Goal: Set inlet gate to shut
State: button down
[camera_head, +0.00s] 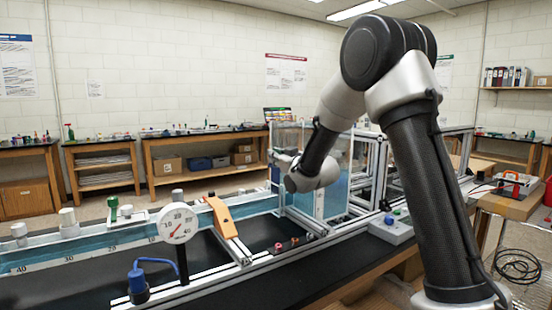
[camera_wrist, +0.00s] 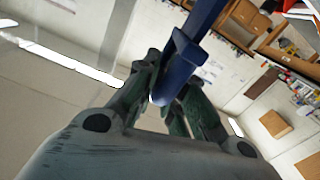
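In the wrist view a dark blue handle (camera_wrist: 186,55) runs from the top edge down to a rounded end between my fingers. My gripper (camera_wrist: 173,72) has a greenish finger close against each side of the handle, and looks shut on it. The finger pads are partly hidden by the handle. In the head view my arm reaches to the clear water tank (camera_head: 333,198), and my wrist is in front of its left end. My fingers and the blue handle are hidden there. No marking of the gate's position can be read.
A long water channel (camera_head: 110,240) runs left from the tank. A round dial gauge (camera_head: 178,223) and an orange bracket (camera_head: 222,217) stand along it. A grey button box (camera_head: 392,228) and a red-topped device (camera_head: 517,184) are at right. Benches line the back wall.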

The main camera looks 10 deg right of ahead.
jog(key=shift+f, duration=0.15)
jog(key=shift+s+f, duration=0.15)
jog(key=shift+f, duration=2.65)
jog(key=c, duration=1.5)
grip_release()
jog(key=shift+o, duration=0.2)
jog(key=shift+d, duration=0.15)
jog(key=shift+r, duration=0.15)
jog(key=shift+s, duration=0.2)
jog(key=v, duration=1.1)
jog(key=shift+s, duration=0.25)
jog(key=shift+d, duration=0.1)
